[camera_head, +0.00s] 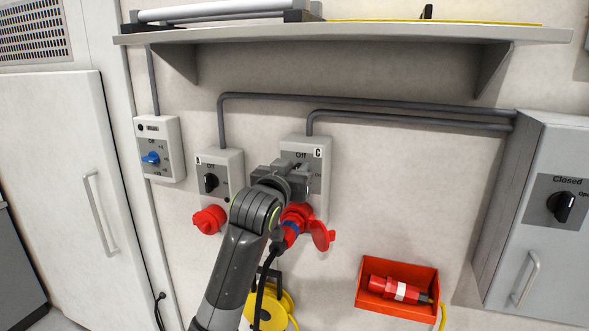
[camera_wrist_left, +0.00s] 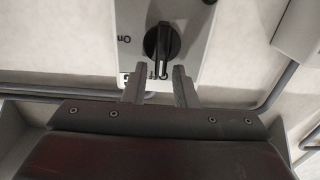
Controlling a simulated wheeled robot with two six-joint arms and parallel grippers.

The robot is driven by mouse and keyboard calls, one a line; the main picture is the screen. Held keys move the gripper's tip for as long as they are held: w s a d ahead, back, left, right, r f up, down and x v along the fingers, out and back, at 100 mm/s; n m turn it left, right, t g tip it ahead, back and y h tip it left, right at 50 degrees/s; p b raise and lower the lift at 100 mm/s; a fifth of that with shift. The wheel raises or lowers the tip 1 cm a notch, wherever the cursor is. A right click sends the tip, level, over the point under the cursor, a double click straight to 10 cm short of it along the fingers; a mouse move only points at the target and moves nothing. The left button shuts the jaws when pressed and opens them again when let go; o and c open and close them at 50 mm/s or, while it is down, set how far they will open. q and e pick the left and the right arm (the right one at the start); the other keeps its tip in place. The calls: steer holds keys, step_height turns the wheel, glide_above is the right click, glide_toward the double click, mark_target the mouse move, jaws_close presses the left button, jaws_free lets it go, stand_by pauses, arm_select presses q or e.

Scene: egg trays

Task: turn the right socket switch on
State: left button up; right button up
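The right socket box (camera_head: 293,146), marked C, is a light grey wall unit with a red plug (camera_head: 291,232) in its socket and the red lid (camera_head: 321,235) hanging open. Its black knob (camera_wrist_left: 161,42) shows in the left wrist view, with its white line toward the "Off" label; in the head view my gripper mostly hides it. My left gripper (camera_head: 298,170) is in front of this box. In the left wrist view my left gripper (camera_wrist_left: 160,72) is open, its fingertips apart on either side of the knob's Off end; contact cannot be told. My right gripper is not in view.
Left of it is the socket box A (camera_head: 233,164) with a closed red cap (camera_head: 209,219), then a box with a blue knob (camera_head: 151,158). A shelf (camera_head: 350,34) overhangs above. A grey cabinet (camera_head: 555,145) stands right, and an orange bin (camera_head: 398,268) sits below.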

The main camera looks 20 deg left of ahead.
arm_select(q)
jaws_close()
steer(key=m, duration=0.1)
steer(key=m+p, duration=0.1)
steer(key=m, duration=0.1)
steer(key=shift+d, duration=0.35)
steer(key=m, duration=0.2)
steer(key=m+p, duration=0.1)
steer(key=m, duration=0.1)
steer(key=shift+d+f+m, duration=0.2)
steer(key=shift+d+m, duration=0.1)
steer(key=shift+d, duration=0.1)
steer(key=m, duration=0.3)
steer(key=f+m, duration=0.1)
steer(key=m, duration=0.1)
steer(key=shift+d+p, duration=0.35)
steer(key=m, duration=0.2)
steer(key=f+m, duration=0.1)
steer(key=m, duration=0.2)
steer(key=shift+d, duration=0.15)
steer(key=shift+m, duration=0.3)
steer(key=shift+o, duration=1.2)
jaws_free()
steer(key=shift+s, duration=0.1)
